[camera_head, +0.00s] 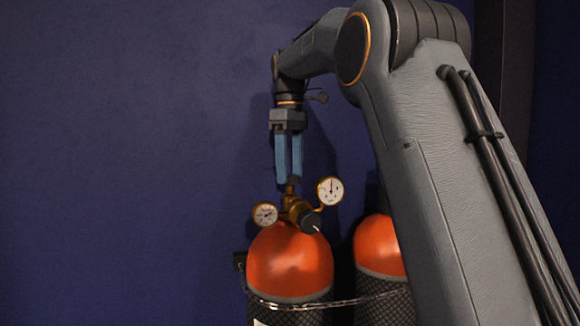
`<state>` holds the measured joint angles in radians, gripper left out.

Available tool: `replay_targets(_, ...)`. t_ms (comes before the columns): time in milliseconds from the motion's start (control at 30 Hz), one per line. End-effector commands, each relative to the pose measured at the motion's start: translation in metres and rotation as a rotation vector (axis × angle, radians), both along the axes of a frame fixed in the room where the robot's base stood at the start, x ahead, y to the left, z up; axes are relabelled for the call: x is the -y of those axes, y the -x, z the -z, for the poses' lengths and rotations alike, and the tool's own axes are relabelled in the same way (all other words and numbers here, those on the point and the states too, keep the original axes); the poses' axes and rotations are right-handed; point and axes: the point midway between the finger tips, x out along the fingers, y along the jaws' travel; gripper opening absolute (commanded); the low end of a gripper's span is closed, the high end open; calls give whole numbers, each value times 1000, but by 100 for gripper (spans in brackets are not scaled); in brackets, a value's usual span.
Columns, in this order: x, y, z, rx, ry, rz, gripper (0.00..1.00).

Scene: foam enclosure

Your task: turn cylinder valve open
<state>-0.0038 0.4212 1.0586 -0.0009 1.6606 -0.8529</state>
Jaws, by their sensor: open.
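The near gas cylinder (290,265) has an orange domed top and a dark mesh-patterned body. It stands upright at the lower middle of the head view. On top is a brass valve and regulator (291,203) with a dark round knob (311,221) facing forward. Two round white gauges sit on it, one at the left (265,214) and one at the right (330,190). My gripper (289,181) points straight down just above the valve, with its blue fingers apart by a small gap. A small dark part shows at the fingertips. I cannot tell whether they touch it.
A second orange-topped cylinder (378,246) stands to the right, partly hidden by my arm. A chain (318,304) runs across both cylinders. A plain dark blue wall (120,150) is behind, with clear space at the left.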

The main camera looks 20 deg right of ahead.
Motion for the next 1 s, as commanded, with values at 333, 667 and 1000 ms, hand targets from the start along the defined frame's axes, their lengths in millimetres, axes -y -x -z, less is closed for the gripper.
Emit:
replay_targets(333, 0, -2, -35, 3, 0, 0, 60)
replay_targets(667, 0, -1, -71, 1, 0, 0, 60)
replay_targets(1000, 0, 0, -78, 0, 0, 0, 60)
